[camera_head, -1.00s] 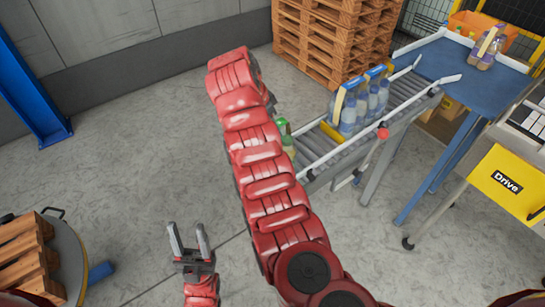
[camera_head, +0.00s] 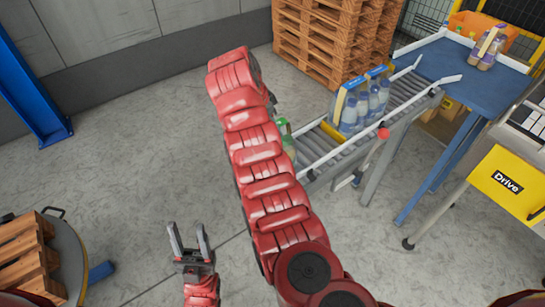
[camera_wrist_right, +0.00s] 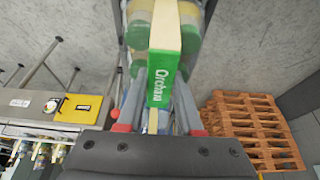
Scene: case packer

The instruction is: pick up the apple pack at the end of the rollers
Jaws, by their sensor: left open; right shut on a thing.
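The apple pack (camera_wrist_right: 163,82), with a green label and pale handle strip over green-capped bottles, fills the middle of the right wrist view. My right gripper (camera_wrist_right: 158,118) is shut on it, with a finger on each side. In the head view a small part of the pack (camera_head: 287,143) shows beside my right arm, by the near end of the rollers (camera_head: 345,152). The arm hides the right gripper there. Whether the pack still touches the rollers cannot be told. My left gripper (camera_head: 188,236) is open and empty, low over the floor.
Blue-capped bottle packs (camera_head: 361,102) stand farther up the rollers. Beyond are a blue table (camera_head: 445,62) and stacked pallets (camera_head: 325,45). A yellow Drive cabinet (camera_head: 505,180) is at right, a round pallet stand (camera_head: 70,255) at left. The middle floor is clear.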

